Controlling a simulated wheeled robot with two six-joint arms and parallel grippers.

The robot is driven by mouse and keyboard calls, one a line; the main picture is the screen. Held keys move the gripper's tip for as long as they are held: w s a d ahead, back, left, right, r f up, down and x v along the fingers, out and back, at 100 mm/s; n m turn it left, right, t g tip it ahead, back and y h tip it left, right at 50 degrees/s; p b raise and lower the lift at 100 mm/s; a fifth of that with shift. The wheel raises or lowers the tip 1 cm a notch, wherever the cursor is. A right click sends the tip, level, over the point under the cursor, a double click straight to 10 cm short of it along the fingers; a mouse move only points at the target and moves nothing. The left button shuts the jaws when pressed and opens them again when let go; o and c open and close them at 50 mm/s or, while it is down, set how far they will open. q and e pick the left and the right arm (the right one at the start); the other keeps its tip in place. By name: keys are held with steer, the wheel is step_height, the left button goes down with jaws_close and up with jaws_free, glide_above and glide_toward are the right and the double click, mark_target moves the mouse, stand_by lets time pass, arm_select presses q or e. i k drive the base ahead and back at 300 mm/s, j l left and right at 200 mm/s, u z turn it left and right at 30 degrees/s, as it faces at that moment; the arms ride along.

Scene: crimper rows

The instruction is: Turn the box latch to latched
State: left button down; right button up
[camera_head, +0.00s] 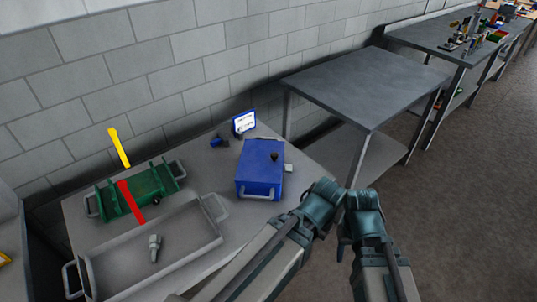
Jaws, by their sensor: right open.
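A grey tray (207,245) holding a small pale fitting (154,247) lies left of the box. A small sign (244,122) stands behind the box. An empty grey table (365,85) stands farther back.

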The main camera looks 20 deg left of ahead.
mark_target(288, 169)
steer(key=l+u, duration=0.35)
steer(key=i+l+u, duration=0.1)
steer(key=l+u, duration=0.55)
steer(key=l+z, duration=0.65)
steer(key=l, duration=0.25)
steer(key=i, duration=0.05)
